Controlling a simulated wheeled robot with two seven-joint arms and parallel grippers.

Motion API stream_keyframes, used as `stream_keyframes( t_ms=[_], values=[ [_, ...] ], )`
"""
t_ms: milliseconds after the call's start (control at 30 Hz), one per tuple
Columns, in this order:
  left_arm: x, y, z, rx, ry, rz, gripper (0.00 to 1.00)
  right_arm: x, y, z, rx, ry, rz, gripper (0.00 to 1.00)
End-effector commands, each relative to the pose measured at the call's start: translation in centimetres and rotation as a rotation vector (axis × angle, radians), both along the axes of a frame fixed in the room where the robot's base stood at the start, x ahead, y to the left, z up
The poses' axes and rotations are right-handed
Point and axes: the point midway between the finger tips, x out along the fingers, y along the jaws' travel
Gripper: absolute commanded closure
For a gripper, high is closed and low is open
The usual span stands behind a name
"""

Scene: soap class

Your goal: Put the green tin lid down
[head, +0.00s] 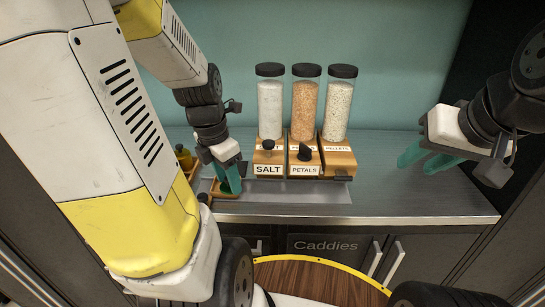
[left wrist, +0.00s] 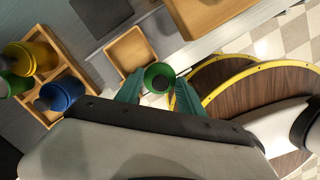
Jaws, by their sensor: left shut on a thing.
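The green tin lid (left wrist: 159,77) is round with a dark centre. It is held between the teal fingertips of my left gripper (left wrist: 159,92) in the left wrist view. In the head view my left gripper (head: 229,180) is low over the left end of the counter, and the lid is mostly hidden by the fingers. A small, empty, square wooden tray (left wrist: 112,54) lies beside the lid in the left wrist view. My right gripper (head: 428,158) is open and empty above the counter's right side.
A wooden caddy (left wrist: 72,68) holds yellow, blue and green tins. Three dispensers stand at the back: salt (head: 270,105), petals (head: 304,108) and pellets (head: 338,108). A grey mat (head: 285,190) lies before them. The counter (head: 400,205) is clear at right. A round wooden table (head: 310,280) stands in front.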

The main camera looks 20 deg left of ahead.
Motion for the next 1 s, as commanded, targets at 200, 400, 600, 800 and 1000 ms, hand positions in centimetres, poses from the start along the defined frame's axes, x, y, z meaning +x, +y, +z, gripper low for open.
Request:
stream_keyframes(
  t_ms=[200, 400, 600, 800, 1000],
  values=[
    [2.1, 1.0, -0.5, 0.000, 0.002, 0.016, 0.93, 0.0, 0.0, 0.0, -0.001, 0.001, 0.001, 0.64],
    [7.0, 3.3, -1.1, 0.000, 0.003, 0.017, 0.93, 0.0, 0.0, 0.0, 0.000, 0.001, 0.000, 0.64],
    [11.6, 5.6, -1.5, -0.001, 0.001, 0.015, 0.93, 0.0, 0.0, 0.0, 0.000, 0.001, 0.000, 0.64],
    [14.0, 6.7, -1.7, -0.001, -0.001, 0.014, 0.93, 0.0, 0.0, 0.0, 0.000, 0.000, 0.000, 0.64],
    [14.1, 6.8, -3.0, -0.002, 0.004, 0.015, 0.93, 0.0, 0.0, 0.0, 0.000, 0.000, 0.000, 0.64]
  ],
)
